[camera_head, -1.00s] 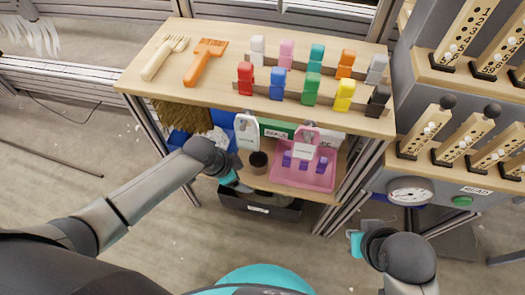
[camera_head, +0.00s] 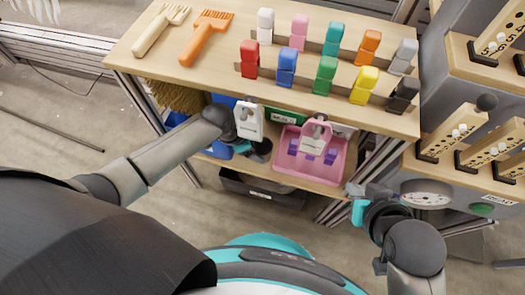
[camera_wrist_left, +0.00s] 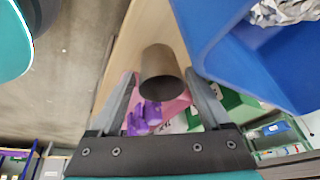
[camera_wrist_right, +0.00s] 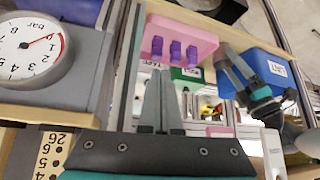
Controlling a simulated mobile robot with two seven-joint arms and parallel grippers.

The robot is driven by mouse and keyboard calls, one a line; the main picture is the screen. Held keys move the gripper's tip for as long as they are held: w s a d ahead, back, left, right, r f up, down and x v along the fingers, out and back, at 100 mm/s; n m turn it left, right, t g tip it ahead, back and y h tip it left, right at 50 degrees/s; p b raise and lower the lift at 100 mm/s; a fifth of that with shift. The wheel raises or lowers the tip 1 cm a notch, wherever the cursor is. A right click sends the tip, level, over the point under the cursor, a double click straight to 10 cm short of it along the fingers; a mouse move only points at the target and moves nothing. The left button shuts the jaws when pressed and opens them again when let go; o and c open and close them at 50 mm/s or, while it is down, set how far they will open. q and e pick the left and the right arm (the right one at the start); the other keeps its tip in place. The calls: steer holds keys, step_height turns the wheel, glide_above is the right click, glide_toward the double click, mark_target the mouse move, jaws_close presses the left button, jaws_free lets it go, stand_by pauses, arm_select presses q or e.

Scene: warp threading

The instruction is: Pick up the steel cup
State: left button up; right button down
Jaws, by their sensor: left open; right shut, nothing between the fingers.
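The steel cup (camera_wrist_left: 160,72) stands on the lower shelf of the bench, a short grey-brown cylinder. In the left wrist view it lies between the two spread fingers of my left gripper (camera_wrist_left: 160,80); I cannot tell whether they touch it. In the head view my left gripper (camera_head: 250,150) is at the cup, which is mostly hidden by the gripper and a hanging tag. My right gripper (camera_wrist_right: 163,82) is shut and empty; in the head view it is off to the right (camera_head: 358,204), well away from the cup.
A pink tray (camera_head: 285,168) with purple blocks sits right of the cup. A blue bin (camera_wrist_left: 230,50) is close beside my left gripper. White hanging tags (camera_head: 249,121) hang at the shelf front. A black bin (camera_head: 262,190) is below. A gauge (camera_head: 426,194) stands near my right gripper.

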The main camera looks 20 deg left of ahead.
mark_target(264, 153)
arm_select(q)
steer(key=shift+b+x, duration=0.7)
steer(key=shift+x, duration=0.4)
steer(key=shift+w+d+f+b, duration=0.15)
steer(key=shift+f+b, duration=0.25)
steer(key=shift+f, duration=0.1)
steer(key=shift+w+d+f, duration=0.1)
steer(key=shift+f, duration=0.15)
arm_select(e)
steer(key=w+a+t+y, duration=0.2)
steer(key=w+a+t, duration=0.1)
steer(key=a+t, duration=0.1)
steer(key=shift+a+r+t+y, duration=0.35)
steer(key=shift+a+t+y, duration=0.05)
steer(key=shift+a, duration=0.35)
arm_select(q)
steer(key=c, duration=1.1)
steer(key=shift+o, duration=0.2)
steer(key=shift+r, duration=0.1)
